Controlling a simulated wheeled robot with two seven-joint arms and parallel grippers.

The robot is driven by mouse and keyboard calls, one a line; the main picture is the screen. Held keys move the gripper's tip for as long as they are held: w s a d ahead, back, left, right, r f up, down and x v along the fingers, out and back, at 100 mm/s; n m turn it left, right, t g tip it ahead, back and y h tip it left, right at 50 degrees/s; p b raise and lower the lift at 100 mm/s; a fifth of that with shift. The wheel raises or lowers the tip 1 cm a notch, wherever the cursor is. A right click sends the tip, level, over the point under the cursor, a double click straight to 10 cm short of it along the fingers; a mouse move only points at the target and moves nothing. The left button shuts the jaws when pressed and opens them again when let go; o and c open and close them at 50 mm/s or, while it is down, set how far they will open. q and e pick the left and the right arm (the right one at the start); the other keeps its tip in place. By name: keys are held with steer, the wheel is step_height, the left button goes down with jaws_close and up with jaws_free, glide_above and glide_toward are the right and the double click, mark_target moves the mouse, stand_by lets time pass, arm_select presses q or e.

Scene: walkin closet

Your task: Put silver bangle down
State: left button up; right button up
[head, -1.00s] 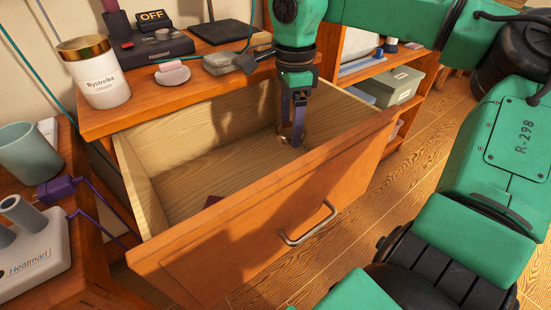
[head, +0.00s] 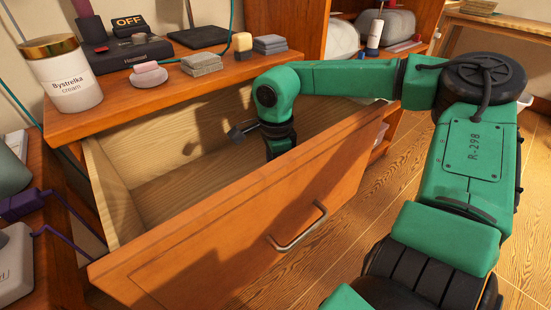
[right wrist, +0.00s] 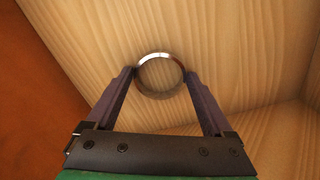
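The silver bangle (right wrist: 153,57) shows in the right wrist view as a shiny ring between the two purple fingertips of my right gripper (right wrist: 160,73). Both tips appear to touch its sides, and pale wood lies behind it. In the head view my right gripper is low inside the open wooden drawer (head: 230,235); its fingers and the bangle are hidden behind the drawer front. Whether the bangle touches the drawer floor cannot be told. My left gripper is not in view.
The drawer's left part is clear. On the cabinet top (head: 150,105) stand a cream jar (head: 70,78), a black box (head: 130,55), grey stacked items (head: 202,63) and a yellow-topped bottle (head: 242,45). Shelves are behind my arm. Purple-and-grey items lie at the left edge.

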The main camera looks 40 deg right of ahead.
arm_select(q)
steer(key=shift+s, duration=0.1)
arm_select(e)
steer(key=shift+o, duration=0.2)
steer(key=shift+r, duration=0.1)
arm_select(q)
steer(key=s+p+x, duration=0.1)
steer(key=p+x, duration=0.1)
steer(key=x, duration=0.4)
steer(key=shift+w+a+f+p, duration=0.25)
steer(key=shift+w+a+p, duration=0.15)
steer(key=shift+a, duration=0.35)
arm_select(e)
step_height(320, 180, up, 12)
steer(key=shift+r, duration=0.1)
